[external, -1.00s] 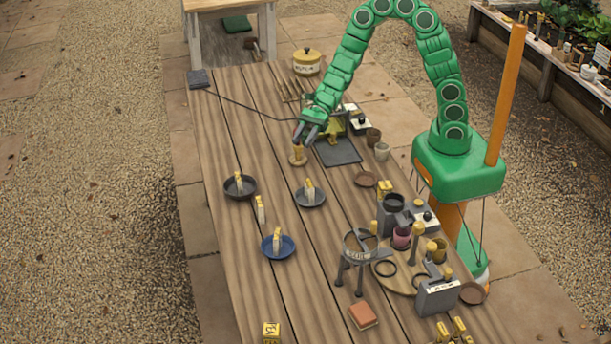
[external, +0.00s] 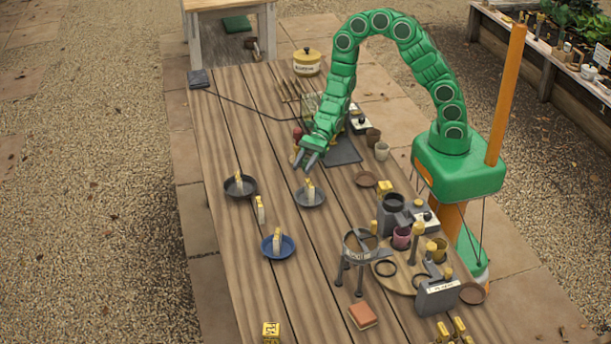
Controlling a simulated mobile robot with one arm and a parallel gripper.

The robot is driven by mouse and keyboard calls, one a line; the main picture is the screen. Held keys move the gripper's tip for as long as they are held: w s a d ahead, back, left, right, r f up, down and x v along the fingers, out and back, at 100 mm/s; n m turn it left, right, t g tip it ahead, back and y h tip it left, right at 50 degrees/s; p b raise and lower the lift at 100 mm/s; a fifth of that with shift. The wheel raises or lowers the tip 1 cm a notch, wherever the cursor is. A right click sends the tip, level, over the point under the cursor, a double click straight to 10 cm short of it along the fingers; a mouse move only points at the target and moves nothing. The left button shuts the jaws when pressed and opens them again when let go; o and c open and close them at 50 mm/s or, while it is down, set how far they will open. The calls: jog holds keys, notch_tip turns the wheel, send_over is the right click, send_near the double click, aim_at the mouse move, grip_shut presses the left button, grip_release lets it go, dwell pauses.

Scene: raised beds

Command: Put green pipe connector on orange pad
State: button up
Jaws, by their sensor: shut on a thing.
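My gripper (external: 307,162) is low over the middle of the plank table, left of the dark square mat. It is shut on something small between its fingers. The fingers hide most of it, so I cannot tell whether it is the green pipe connector. I make out no green pipe connector elsewhere on the table. An orange pad (external: 363,316) lies flat near the front of the table, well below and right of my gripper in the picture. Its top looks bare.
A grey dish (external: 318,201) stands just below my gripper, with a dark dish (external: 252,192) and a blue dish (external: 287,252) to the left. A ring stand (external: 347,270) and a crowded round board (external: 398,283) stand near the pad. The dark mat (external: 345,152) is close to the right.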

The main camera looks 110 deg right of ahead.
jog(key=shift+f, duration=1.95)
jog(key=shift+f, duration=0.15)
jog(key=o, duration=1)
jog(key=shift+o, duration=0.2)
